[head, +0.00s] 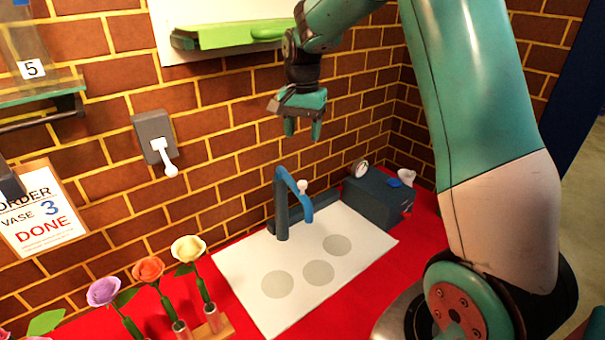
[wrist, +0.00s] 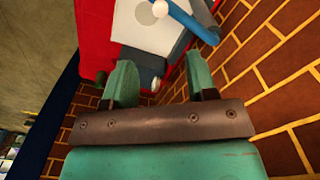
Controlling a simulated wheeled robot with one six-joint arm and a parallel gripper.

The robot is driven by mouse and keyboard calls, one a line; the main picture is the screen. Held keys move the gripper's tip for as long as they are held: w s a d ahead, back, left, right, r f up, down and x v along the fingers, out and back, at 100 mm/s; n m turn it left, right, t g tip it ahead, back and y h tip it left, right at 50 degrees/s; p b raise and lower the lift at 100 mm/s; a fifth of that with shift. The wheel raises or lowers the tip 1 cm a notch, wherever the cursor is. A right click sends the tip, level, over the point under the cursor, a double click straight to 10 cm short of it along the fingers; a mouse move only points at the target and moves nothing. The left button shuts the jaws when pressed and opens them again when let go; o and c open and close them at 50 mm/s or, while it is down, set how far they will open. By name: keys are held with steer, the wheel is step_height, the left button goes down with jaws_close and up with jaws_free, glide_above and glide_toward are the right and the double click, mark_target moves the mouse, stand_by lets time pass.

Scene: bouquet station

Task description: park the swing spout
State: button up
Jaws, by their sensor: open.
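The swing spout (head: 295,192) is a blue bent tube on a dark upright post (head: 281,212) at the back of a white mat. Its outlet end hangs toward the front right, over the mat. A small white knob (head: 302,186) shows beside it. In the wrist view the blue spout (wrist: 190,18) lies at the top, with the white knob (wrist: 160,9) next to it. My gripper (head: 303,128) is open and empty, pointing down, high above the spout and apart from it. Its two teal fingers (wrist: 160,85) also show in the wrist view.
The white mat (head: 255,255) has three grey circles on a red counter. A dark blue box (head: 372,202) with a gauge stands right of the spout. Flowers (head: 148,270) stand in a holder at left. A wall lever (head: 166,158) and green shelf (head: 225,36) are on the brick wall.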

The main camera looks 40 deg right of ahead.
mark_target(302, 182)
step_height(302, 182, down, 14)
steer(key=p, duration=0.4)
steer(key=shift+c, duration=0.4)
jaws_close()
